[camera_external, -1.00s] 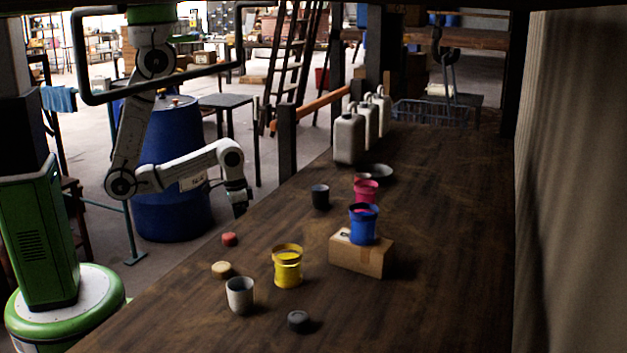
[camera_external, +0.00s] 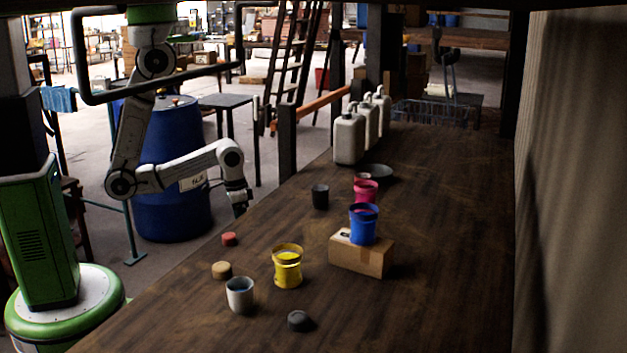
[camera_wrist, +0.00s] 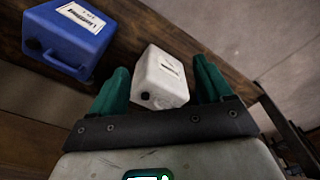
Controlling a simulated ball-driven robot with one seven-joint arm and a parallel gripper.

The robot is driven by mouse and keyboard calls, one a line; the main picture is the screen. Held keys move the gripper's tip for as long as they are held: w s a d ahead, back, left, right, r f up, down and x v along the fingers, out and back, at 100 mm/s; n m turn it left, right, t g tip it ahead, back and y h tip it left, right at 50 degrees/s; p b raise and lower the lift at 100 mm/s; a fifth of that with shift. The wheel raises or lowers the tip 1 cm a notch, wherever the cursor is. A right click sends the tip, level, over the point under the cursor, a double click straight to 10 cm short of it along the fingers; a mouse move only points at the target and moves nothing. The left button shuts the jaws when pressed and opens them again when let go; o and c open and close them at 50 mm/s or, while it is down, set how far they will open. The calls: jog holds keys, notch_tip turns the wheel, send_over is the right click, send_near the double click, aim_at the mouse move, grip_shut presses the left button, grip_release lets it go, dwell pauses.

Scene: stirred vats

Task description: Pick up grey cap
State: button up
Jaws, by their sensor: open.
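A dark grey cap (camera_external: 300,320) lies flat on the wooden table near its front edge, right of the grey cup (camera_external: 240,294). My gripper (camera_external: 240,209) hangs low beside the table's left edge, far behind and left of the cap. In the wrist view my gripper (camera_wrist: 161,68) has its two green fingers wide apart with nothing held. A white container (camera_wrist: 160,78) shows beyond and between the fingers. The grey cap does not show in the wrist view.
A yellow pot (camera_external: 287,266), tan cap (camera_external: 221,270) and red cap (camera_external: 229,239) are near the grey cup. A blue pot (camera_external: 363,226) stands on a cardboard box (camera_external: 375,262). The table's right front is clear. A blue canister (camera_wrist: 68,38) shows in the wrist view.

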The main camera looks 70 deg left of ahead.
dwell(0.3)
jog(key=shift+c, duration=0.8)
